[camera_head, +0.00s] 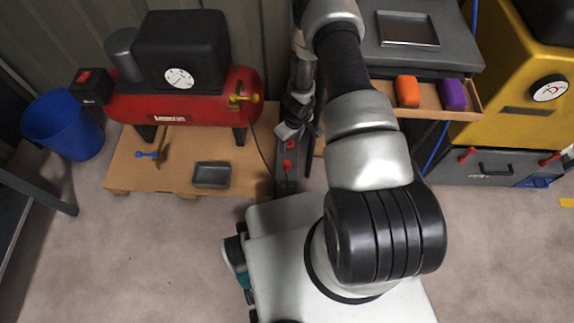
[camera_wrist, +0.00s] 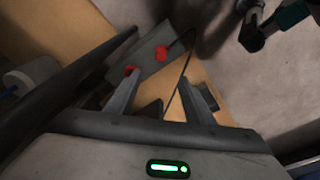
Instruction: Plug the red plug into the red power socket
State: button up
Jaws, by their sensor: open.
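A small red plug (camera_wrist: 162,53) with a dark cable sits on a narrow grey board in the wrist view. It also shows in the head view (camera_head: 288,164). A second red piece, seemingly the red power socket (camera_wrist: 130,69), is on the same grey board (camera_wrist: 146,55), a short way from the plug. In the head view this socket (camera_head: 291,144) lies just below my gripper (camera_head: 290,132). My gripper is open and empty above the board. Its two fingers (camera_wrist: 168,82) are apart in the wrist view, with the left finger close to the socket. Exact heights cannot be told.
A red compressor (camera_head: 180,98) stands on a wooden pallet (camera_head: 130,178) at left, with a grey tray (camera_head: 211,175) and a blue-handled tool (camera_head: 148,155). An open drawer (camera_head: 428,107) holds orange and purple blocks at right. The carpet in front is clear.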

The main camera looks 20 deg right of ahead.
jog(key=b, duration=0.3)
send_over(287, 162)
jog(key=f, duration=1.1)
jog(key=shift+s+d, duration=0.15)
jog(key=shift+s, duration=0.05)
notch_tip(287, 162, down, 5)
jog(key=b, duration=0.2)
jog(key=shift+f+b, duration=0.2)
jog(key=shift+b, duration=0.1)
jog(key=c, duration=1.1)
